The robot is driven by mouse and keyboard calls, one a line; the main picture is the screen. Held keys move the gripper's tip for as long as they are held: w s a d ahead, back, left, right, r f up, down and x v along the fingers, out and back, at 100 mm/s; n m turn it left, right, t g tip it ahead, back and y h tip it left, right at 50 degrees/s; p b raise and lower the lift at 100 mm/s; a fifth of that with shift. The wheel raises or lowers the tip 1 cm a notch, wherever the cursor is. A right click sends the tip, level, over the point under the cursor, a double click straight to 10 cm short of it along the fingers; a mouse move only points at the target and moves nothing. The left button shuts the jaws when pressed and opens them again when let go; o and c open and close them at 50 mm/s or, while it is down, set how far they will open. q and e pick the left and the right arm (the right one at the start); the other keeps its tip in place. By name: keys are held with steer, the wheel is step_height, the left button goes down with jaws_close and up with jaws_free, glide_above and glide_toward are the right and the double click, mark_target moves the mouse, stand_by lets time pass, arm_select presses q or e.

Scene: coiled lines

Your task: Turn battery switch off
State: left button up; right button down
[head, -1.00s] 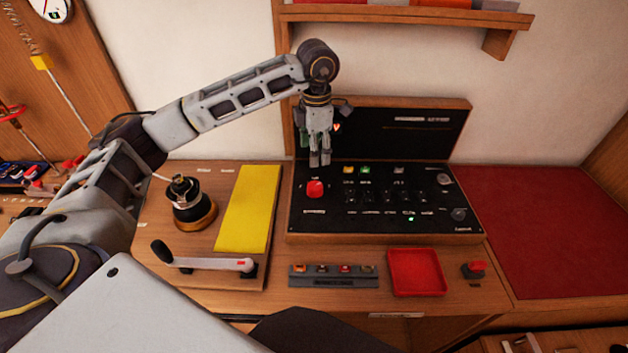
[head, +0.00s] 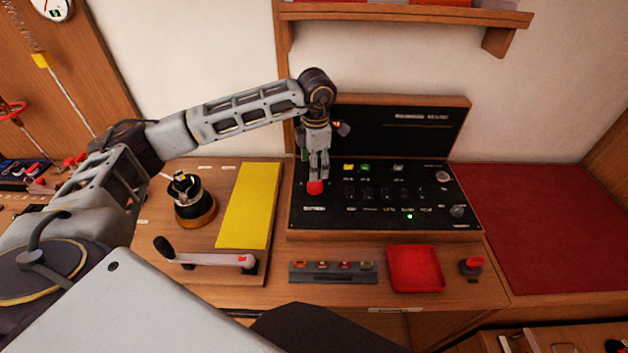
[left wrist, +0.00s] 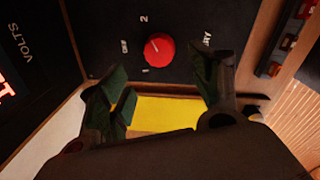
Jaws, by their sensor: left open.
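The battery switch is a red round knob (head: 315,188) at the left of the black panel (head: 330,218). In the left wrist view the red knob (left wrist: 158,49) shows clear, with the marks 1 and 2 beside it. My left gripper (head: 318,178) points down just above the knob and hides part of its top in the head view. In the left wrist view my left gripper (left wrist: 160,85) has its two fingers spread apart with nothing between them. I cannot tell whether a finger touches the knob. My right gripper is in neither view.
A yellow mat (head: 248,207), a crank handle (head: 210,259) and a round black device (head: 192,205) lie left of the panel. A fuse strip (head: 333,281), a red tray (head: 415,287) and a red button (head: 472,264) are in front. A red mat (head: 540,225) lies to the right.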

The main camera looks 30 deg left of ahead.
mark_target(314, 183)
arm_select(q)
step_height(314, 183, down, 6)
steer(key=shift+w+a+f+p, duration=0.1)
steer(key=shift+a+f+p, duration=0.1)
steer(key=shift+p, duration=0.2)
steer(key=shift+f, duration=0.6)
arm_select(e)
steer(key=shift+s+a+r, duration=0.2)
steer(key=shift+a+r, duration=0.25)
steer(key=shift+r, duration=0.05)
arm_select(q)
steer(key=c, duration=1)
steer(key=shift+c, duration=0.2)
